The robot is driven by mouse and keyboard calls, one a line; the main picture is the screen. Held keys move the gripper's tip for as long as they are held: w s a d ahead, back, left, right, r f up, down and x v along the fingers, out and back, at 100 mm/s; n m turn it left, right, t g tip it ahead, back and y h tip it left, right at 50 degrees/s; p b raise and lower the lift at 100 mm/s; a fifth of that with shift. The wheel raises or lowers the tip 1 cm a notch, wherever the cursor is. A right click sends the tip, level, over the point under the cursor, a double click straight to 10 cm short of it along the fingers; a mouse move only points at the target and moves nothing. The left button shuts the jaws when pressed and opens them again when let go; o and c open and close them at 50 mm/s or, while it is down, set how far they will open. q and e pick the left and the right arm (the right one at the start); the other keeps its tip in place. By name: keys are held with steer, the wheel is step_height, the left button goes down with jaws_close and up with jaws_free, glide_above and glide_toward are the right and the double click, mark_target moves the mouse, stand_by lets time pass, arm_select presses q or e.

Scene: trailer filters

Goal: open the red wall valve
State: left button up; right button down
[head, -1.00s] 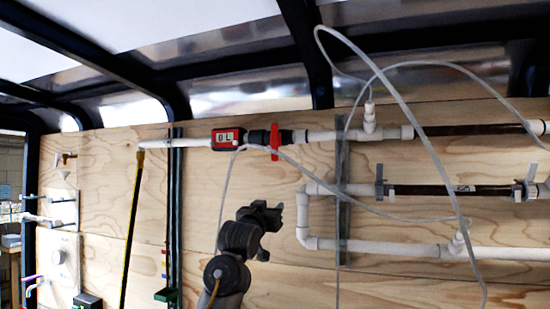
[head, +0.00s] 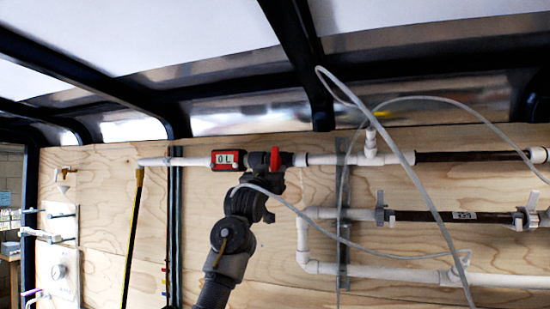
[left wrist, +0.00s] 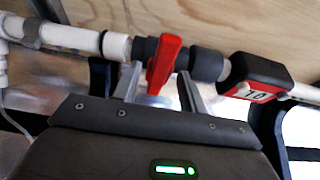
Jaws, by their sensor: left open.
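The red valve handle (head: 275,157) sits on a dark fitting in the upper white pipe on the plywood wall. In the left wrist view the handle (left wrist: 165,64) stands crosswise to the pipe. My left gripper (head: 274,172) is at the valve from below. The left wrist view shows its two grey fingers (left wrist: 159,80) apart, one on each side of the handle. I cannot tell whether either finger touches it. My right gripper is in neither view.
A thin grey hose (head: 300,213) crosses near my left gripper. More white pipes (head: 370,270) run at the right. A black and yellow pole (head: 132,235) stands at the left.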

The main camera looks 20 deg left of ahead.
arm_select(q)
steer(key=shift+p+x, duration=0.65)
steer(key=shift+x, duration=0.75)
jaws_close()
